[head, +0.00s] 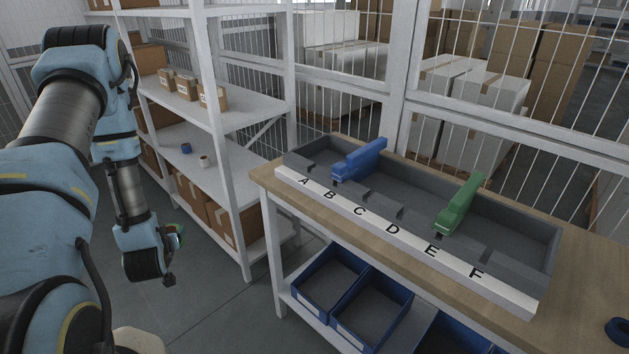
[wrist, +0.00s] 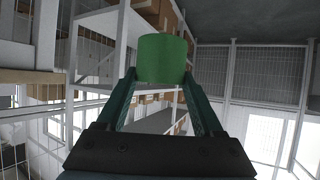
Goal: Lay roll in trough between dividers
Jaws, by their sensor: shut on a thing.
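My gripper (wrist: 162,80) is shut on a green roll (wrist: 162,58), which sits between the two fingertips in the wrist view. In the head view my gripper (head: 172,245) hangs at the left, short of the shelf and well left of the bench; only a sliver of the green roll (head: 179,231) shows there. The grey trough (head: 410,184) lies on the wooden bench, with a white front strip (head: 395,236) lettered A to F. Low grey dividers (head: 385,206) stand along its front. A blue dispenser-like piece (head: 358,161) sits near B and a green one (head: 460,204) near E.
Blue bins (head: 372,312) sit under the bench. Another blue roll (head: 619,331) lies at the bench's right end. Wire fencing closes the back.

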